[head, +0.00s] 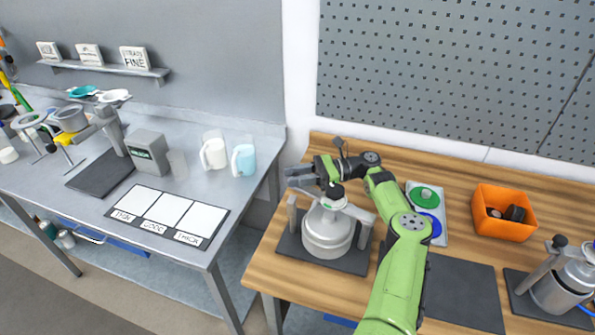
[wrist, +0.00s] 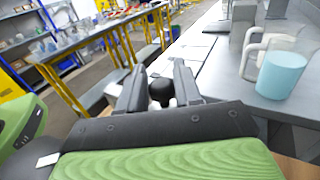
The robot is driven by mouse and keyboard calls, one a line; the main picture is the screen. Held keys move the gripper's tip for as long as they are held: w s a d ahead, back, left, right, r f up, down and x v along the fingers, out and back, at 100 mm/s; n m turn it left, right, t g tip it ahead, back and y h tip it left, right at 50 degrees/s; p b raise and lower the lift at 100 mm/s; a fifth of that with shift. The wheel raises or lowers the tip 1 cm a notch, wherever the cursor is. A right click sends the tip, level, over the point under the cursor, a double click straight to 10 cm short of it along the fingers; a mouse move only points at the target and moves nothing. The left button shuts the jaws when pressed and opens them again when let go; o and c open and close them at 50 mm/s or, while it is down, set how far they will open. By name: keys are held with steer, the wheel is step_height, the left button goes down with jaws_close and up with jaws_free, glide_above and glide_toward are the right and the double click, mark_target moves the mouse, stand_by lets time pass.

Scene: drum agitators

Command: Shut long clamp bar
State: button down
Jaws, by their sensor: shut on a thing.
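A silver drum agitator (head: 328,238) stands on a dark mat on the wooden bench in the head view. Its metal clamp bar (head: 358,213) lies across the top of the drum, between side posts. My gripper's grey fingers reach left over the agitator. In the wrist view a black round knob (wrist: 162,91) sits between the two fingers, and my gripper is shut on it. My gripper and arm hide part of the bar, so its exact angle is unclear.
A second agitator (head: 560,285) stands at the right edge. An orange bin (head: 504,212) and a tray with green and blue discs (head: 426,201) are behind my arm. A metal table (head: 90,212) with jugs (head: 244,161) stands left, across a gap.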

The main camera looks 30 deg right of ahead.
steer(key=shift+a, duration=0.1)
stand_by(0.3)
steer(key=c, duration=0.9)
jaws_free()
steer(key=shift+r, duration=0.1)
step_height(320, 180, up, 10)
steer(key=shift+f+p, duration=0.1)
steer(key=shift+p, duration=0.35)
steer(key=shift+c, duration=0.4)
